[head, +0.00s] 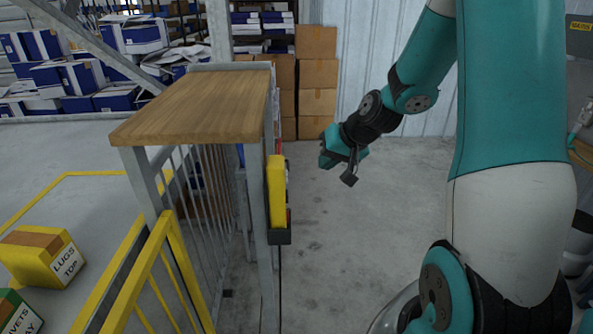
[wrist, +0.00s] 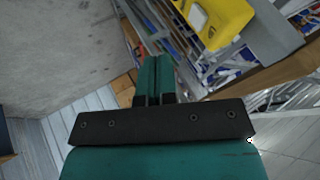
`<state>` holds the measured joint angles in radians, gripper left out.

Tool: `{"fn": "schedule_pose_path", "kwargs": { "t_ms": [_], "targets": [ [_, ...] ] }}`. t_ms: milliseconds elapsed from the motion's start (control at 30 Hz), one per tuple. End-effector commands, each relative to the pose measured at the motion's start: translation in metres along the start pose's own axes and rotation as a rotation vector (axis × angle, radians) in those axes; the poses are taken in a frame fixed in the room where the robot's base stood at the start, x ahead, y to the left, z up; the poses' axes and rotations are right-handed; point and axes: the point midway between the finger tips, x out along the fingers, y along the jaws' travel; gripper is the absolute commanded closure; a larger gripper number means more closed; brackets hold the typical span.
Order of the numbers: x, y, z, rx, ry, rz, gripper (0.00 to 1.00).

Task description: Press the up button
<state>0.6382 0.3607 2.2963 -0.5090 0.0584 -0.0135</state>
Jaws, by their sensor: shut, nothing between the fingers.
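A yellow control box (head: 277,190) is fixed to a grey post beside the wood-topped railing in the head view. I see it nearly edge-on there, and small red parts show along its right side. The box also shows at the top of the wrist view (wrist: 222,26), with a pale raised piece (wrist: 196,16) on its face. I cannot tell which button is up. My gripper (head: 326,160) is to the right of the box, apart from it. In the wrist view its teal fingers (wrist: 153,62) are together and empty, below and left of the box.
The wooden top (head: 205,100) and yellow railing (head: 165,265) stand left of the box. Cardboard boxes (head: 317,85) are stacked at the back wall. The floor (head: 345,215) right of the post is clear.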

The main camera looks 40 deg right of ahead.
Motion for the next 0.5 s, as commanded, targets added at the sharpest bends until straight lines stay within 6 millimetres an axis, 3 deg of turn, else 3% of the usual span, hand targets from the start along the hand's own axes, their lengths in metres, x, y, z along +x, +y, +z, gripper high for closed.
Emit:
{"fn": "schedule_pose_path", "kwargs": {
  "t_ms": [300, 500],
  "targets": [
    [0.061, -0.001, 0.001, 0.000, -0.006, -0.001, 1.00],
    [0.072, -0.028, -0.001, -0.002, -0.001, 0.000, 1.00]
  ]
}}
